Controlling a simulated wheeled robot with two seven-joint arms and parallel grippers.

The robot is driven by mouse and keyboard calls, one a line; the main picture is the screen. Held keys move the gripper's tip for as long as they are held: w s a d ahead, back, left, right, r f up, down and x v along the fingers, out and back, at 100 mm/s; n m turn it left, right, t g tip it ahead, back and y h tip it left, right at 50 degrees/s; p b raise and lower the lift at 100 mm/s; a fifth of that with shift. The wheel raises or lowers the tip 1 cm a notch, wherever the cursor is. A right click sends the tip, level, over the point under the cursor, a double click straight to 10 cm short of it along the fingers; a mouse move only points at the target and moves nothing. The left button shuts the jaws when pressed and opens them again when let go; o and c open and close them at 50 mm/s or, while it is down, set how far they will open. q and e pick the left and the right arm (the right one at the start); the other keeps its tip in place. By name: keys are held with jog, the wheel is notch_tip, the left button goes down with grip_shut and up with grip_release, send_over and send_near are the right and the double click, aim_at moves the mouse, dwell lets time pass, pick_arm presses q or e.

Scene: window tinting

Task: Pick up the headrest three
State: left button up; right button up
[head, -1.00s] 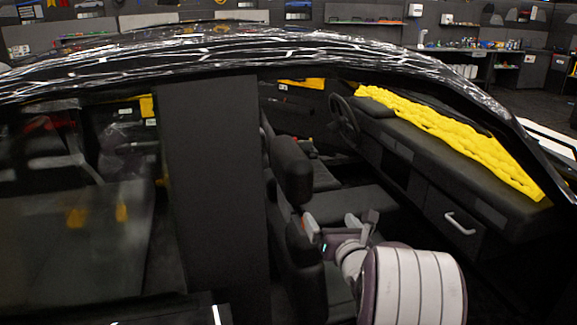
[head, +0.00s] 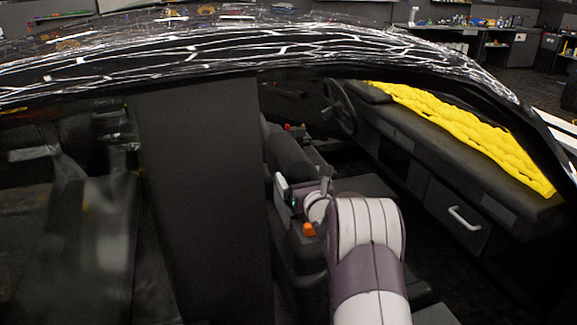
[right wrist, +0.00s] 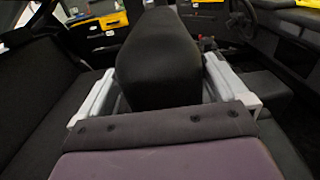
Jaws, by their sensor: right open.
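A black padded headrest (head: 290,155) shows through the front side window opening, above a dark front seat (head: 305,275). No label tells which number it is. My right gripper (head: 304,190) reaches in at the seat top, its arm covering part of the seat. In the right wrist view the headrest (right wrist: 158,55) stands between the two pale fingers of my right gripper (right wrist: 157,70). The fingers are apart, one on each side, with a visible gap at least on the left. The headrest's lower end is hidden by the gripper body. My left gripper is not in view.
The car's glossy black roof (head: 230,55) arches over the opening, and a wide dark pillar (head: 200,190) stands left of the seat. The dashboard (head: 430,150) carries a yellow quilted cover (head: 465,130). A steering wheel (head: 340,105) is beyond. A small orange piece (head: 309,230) shows below the gripper.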

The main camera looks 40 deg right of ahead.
jog(key=shift+w+d, duration=0.25)
jog(key=shift+w, duration=0.45)
jog(key=shift+w+d+f, duration=0.1)
jog(key=shift+w+d, duration=0.05)
jog(key=shift+w, duration=0.2)
jog(key=shift+s, duration=0.1)
jog(key=c, duration=0.9)
jog(key=shift+r, duration=0.2)
jog(key=shift+c, duration=1.1)
notch_tip(320, 180, up, 11)
jog(key=shift+r+b, duration=0.15)
jog(key=shift+b, duration=0.25)
jog(key=shift+s+r, duration=0.1)
jog(key=shift+r, duration=0.25)
jog(key=b+v, duration=0.4)
jog(key=v, duration=1.3)
jog(key=shift+s+b, duration=0.35)
